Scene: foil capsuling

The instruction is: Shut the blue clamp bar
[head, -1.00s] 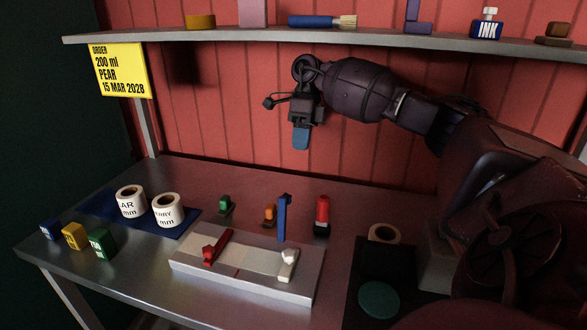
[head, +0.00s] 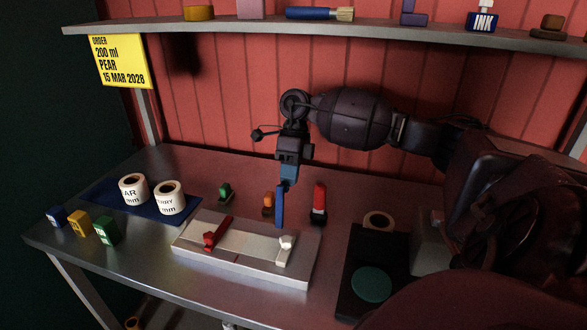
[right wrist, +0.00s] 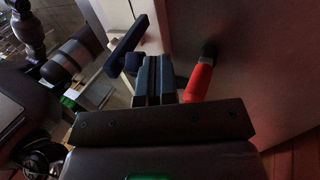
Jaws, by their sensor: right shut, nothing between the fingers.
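The blue clamp bar (head: 280,208) stands upright at the back right of the pale grey block (head: 250,275). In the right wrist view, the blue bar (right wrist: 128,38) slants beside the fingertips. My right gripper (head: 287,176) is shut and empty, pointing down at the top of the bar; its fingers overlap the bar's top in the head view. In the right wrist view the shut fingers (right wrist: 154,78) are close to the bar, and I cannot tell whether they touch it. The red clamp bar (head: 218,234) lies low across the block's left part. My left gripper is out of view.
A red-topped item (head: 319,200) stands right of the blue bar; an orange one (head: 268,203) and a green one (head: 225,192) stand to its left. A white knob (head: 285,246) is on the block's right end. Label rolls (head: 170,198) sit on a blue mat.

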